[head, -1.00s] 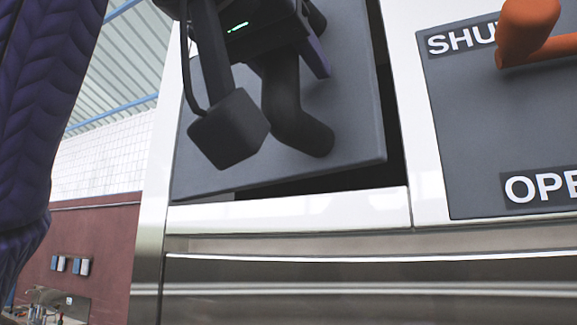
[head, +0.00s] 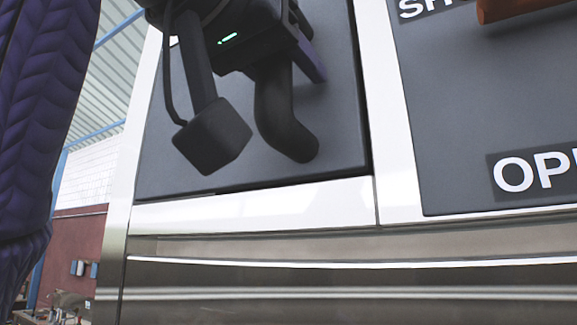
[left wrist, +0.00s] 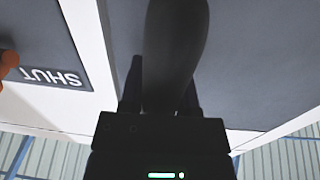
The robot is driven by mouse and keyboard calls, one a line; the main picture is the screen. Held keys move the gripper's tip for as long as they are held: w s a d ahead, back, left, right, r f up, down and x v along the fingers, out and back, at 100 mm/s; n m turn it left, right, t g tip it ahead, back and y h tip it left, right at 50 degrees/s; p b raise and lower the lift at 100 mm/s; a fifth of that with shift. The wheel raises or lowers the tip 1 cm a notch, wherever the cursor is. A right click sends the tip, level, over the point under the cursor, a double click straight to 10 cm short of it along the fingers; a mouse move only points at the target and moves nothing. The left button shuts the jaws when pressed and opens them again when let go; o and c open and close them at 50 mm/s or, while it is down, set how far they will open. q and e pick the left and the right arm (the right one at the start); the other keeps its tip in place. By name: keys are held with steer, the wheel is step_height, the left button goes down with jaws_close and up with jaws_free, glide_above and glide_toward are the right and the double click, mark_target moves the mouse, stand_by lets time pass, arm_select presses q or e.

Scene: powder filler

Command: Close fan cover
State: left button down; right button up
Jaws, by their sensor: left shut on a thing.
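The fan cover (head: 215,177) is a dark grey panel set in a white frame in the head view. Its lower edge lies close to the frame, with only a thin dark line along the bottom and right edges. A thick curved black handle (head: 287,125) stands out from it. My left gripper (head: 284,60) is shut on this handle, in front of the panel. The left wrist view shows the handle (left wrist: 175,40) between the fingers, with the cover (left wrist: 245,65) behind. The cover's top is out of the head view. My right gripper is not in view.
To the right is a grey panel (head: 450,110) with SHUT and OPEN labels and an orange lever (head: 515,8), partly cut off. A steel band (head: 350,265) runs below the white frame. A red-brown wall (head: 80,240) is far back left.

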arm_select(q)
steer(key=c, duration=0.8)
jaws_free()
steer(key=shift+a, duration=0.1)
steer(key=shift+o, duration=0.9)
steer(key=shift+w, duration=0.1)
steer(key=shift+w+a, duration=0.1)
steer(key=shift+a, duration=0.05)
steer(key=shift+s+a, duration=0.15)
steer(key=shift+s, duration=0.15)
steer(key=b+v, duration=0.3)
steer(key=v, duration=0.6)
steer(key=shift+s, duration=0.2)
